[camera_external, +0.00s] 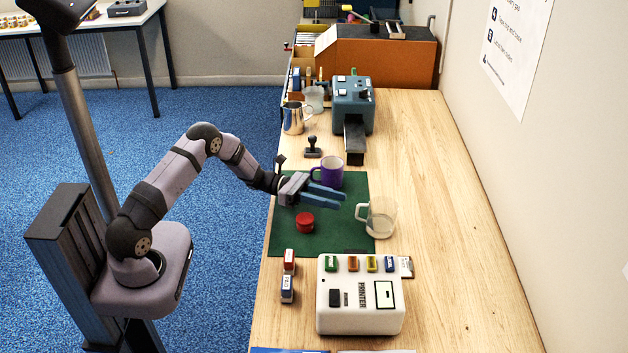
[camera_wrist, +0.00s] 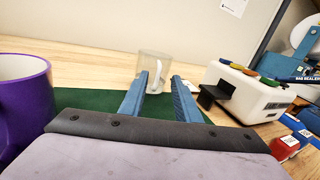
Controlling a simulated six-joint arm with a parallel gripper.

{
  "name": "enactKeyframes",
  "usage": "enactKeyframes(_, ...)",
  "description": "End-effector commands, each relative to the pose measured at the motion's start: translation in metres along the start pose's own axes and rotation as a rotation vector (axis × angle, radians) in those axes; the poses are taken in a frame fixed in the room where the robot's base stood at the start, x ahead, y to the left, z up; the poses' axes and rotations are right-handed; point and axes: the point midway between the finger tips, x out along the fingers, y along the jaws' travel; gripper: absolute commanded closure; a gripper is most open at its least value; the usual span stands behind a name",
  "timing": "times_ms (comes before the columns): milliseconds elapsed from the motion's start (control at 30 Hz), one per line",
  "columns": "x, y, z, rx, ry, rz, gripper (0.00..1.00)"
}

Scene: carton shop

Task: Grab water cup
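A clear glass cup (camera_external: 381,218) with a handle stands upright at the right edge of the green mat (camera_external: 346,239). A purple mug (camera_external: 328,172) stands at the back of the mat. My gripper (camera_external: 344,200) is above the mat, between the two, with its blue fingers pointing toward the wall. In the wrist view the fingers (camera_wrist: 164,92) are apart with nothing between them. The purple mug (camera_wrist: 22,100) is close on the left.
A red round object (camera_external: 305,221) sits on the mat below my gripper. A white printer (camera_external: 360,295) with several coloured blocks stands in front. A metal pitcher (camera_external: 294,118), a stamp (camera_external: 313,150) and a blue-grey machine (camera_external: 352,105) stand behind. The right side of the table is clear.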

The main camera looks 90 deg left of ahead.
Motion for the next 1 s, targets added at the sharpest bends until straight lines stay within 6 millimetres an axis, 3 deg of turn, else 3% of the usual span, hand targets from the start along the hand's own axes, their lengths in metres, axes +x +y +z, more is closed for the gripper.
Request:
enactKeyframes(167,0.005,0.0,0.001,0.0,0.001,-0.001,0.7)
enactKeyframes(600,0.051,0.001,0.001,0.0,0.001,-0.001,0.7)
enactKeyframes(867,0.053,0.002,0.0,-0.001,0.001,0.0,0.7)
enactKeyframes(1000,0.053,0.002,0.0,0.0,0.001,0.0,0.99)
